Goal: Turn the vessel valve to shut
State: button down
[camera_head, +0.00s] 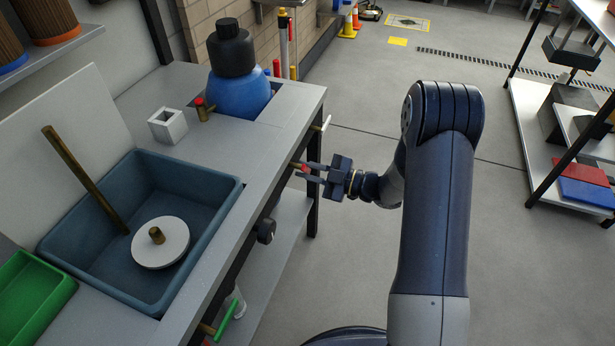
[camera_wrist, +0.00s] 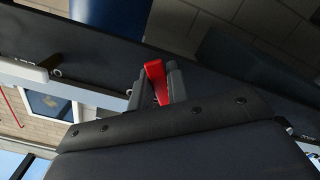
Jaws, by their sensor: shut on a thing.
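The red-handled valve (camera_head: 304,168) sits on a brass stem (camera_head: 294,165) at the front edge of the bench. My gripper (camera_head: 310,172) is at this edge, with its fingers shut on the red handle. In the wrist view the red handle (camera_wrist: 155,79) stands between the two grey fingers (camera_wrist: 160,88). The handle is partly covered by the fingers, so its exact turn angle is hard to tell. A blue vessel (camera_head: 240,88) with a black cap stands on the bench behind. Another small red-topped brass valve (camera_head: 203,108) is at its left.
A white-handled valve (camera_head: 321,125) and a black knob (camera_head: 265,231) are on the bench front, either side of my gripper. A green-handled valve (camera_head: 225,319) is nearer. A blue-grey sink (camera_head: 215,205) is on the left.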

jog(key=n+b, duration=0.3)
jog(key=shift+w+d, duration=0.1)
jog(key=shift+w, duration=0.25)
jog(key=n+b, duration=0.1)
jog(key=b, duration=0.1)
jog(key=n+b, duration=0.1)
jog(key=b, duration=0.1)
jog(key=shift+w+d+r+n, duration=0.1)
jog(key=shift+w+r+n, duration=0.2)
jog(key=shift+r, duration=0.1)
jog(key=n+b, duration=0.1)
jog(key=b, duration=0.1)
jog(key=r+n+b, duration=0.1)
jog(key=n, duration=0.1)
jog(key=shift+w+b, duration=0.1)
jog(key=shift+b, duration=0.25)
jog(key=shift+r+n+b, duration=0.55)
jog(key=shift+n+b, duration=0.5)
jog(key=shift+n, duration=0.05)
jog(key=shift+r, duration=0.15)
jog(key=c, duration=1.4)
grip_release()
jog(key=shift+o, duration=0.2)
jog(key=shift+d, duration=0.2)
